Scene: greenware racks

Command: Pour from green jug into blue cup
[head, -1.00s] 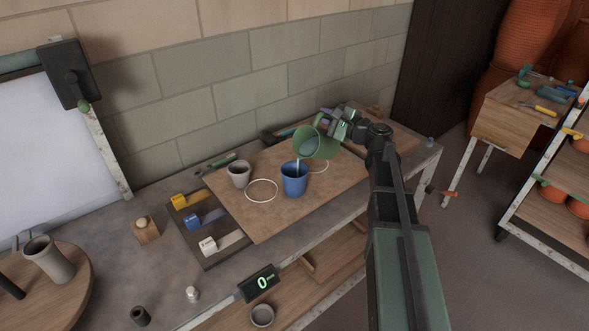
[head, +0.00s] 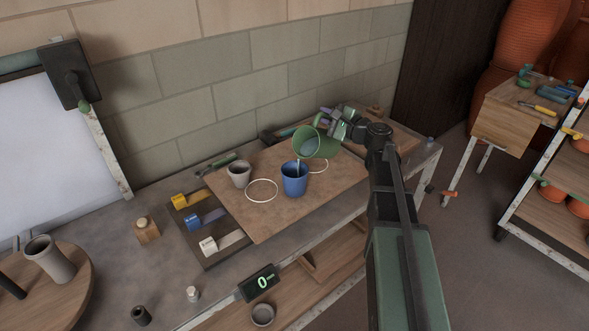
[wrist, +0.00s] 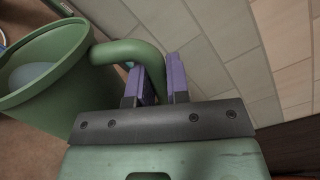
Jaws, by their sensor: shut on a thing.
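The green jug (head: 325,143) is held tilted above the table, its mouth facing left and down over the blue cup (head: 295,181). A thin pale stream shows between the jug's lip and the cup's mouth. The cup stands upright on the wooden board. My gripper (head: 341,127) is shut on the jug's handle. In the wrist view the purple fingers (wrist: 161,80) close about the handle, and the jug (wrist: 50,75) fills the left side with pale liquid inside. The level in the cup is hard to tell.
A grey cup (head: 239,174) stands left of the blue cup on the board (head: 262,222), near a white ring (head: 261,190). A dark tray (head: 207,262) with coloured blocks lies further left. A display (head: 259,283) reading 0 stands at the table's front edge. The wall is close behind.

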